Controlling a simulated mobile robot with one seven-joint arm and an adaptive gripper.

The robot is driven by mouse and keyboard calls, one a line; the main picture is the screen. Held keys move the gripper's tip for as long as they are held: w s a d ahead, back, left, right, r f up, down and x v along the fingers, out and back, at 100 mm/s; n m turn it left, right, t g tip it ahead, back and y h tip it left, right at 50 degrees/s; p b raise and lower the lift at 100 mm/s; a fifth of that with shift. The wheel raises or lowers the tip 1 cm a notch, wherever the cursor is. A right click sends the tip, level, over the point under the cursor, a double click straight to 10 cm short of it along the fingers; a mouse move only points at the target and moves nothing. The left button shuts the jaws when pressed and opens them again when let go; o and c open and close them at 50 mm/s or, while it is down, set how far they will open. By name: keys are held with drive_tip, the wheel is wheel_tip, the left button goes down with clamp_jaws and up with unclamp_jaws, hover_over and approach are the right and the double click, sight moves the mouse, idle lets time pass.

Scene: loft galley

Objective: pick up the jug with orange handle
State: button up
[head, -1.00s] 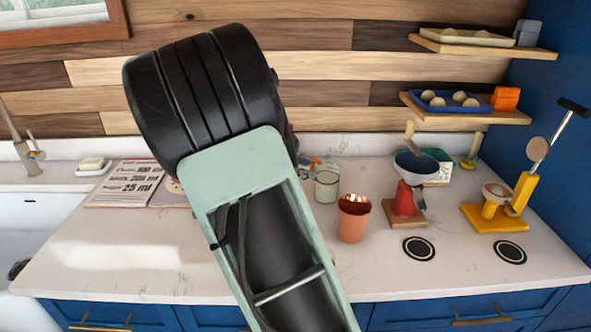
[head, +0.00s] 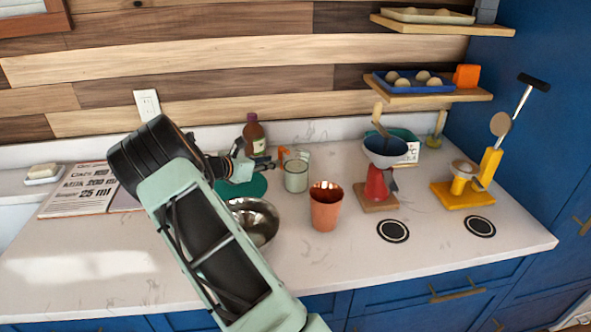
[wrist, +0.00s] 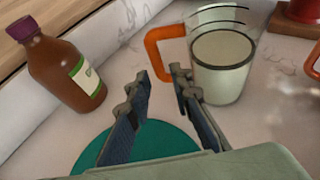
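The jug (head: 296,176) is a clear glass vessel with pale contents, standing upright on the counter. Its orange handle (head: 285,154) is on its left side. In the wrist view the jug (wrist: 222,70) is at the upper right and its handle (wrist: 160,50) points left. My gripper (head: 262,160) is left of the jug in the head view. In the wrist view my gripper (wrist: 160,82) is open, its two fingers apart with nothing between them. The fingertips are just short of the handle in the picture; I cannot tell whether they touch the jug.
A metal bowl (head: 262,215) is partly behind my arm. A copper cup (head: 326,210) stands right of the jug. A red-based funnel stand (head: 377,185) is further right.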

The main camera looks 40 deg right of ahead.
sight(280, 159)
drive_tip(key=x, duration=0.2)
drive_tip(key=p+x, duration=0.1)
drive_tip(key=x, duration=0.2)
drive_tip(key=shift+w+d+r, duration=0.1)
drive_tip(key=shift+w+d, duration=0.15)
drive_tip(key=shift+d, duration=0.1)
drive_tip(key=shift+c, duration=0.6)
clamp_jaws()
drive_tip(key=shift+r, duration=0.15)
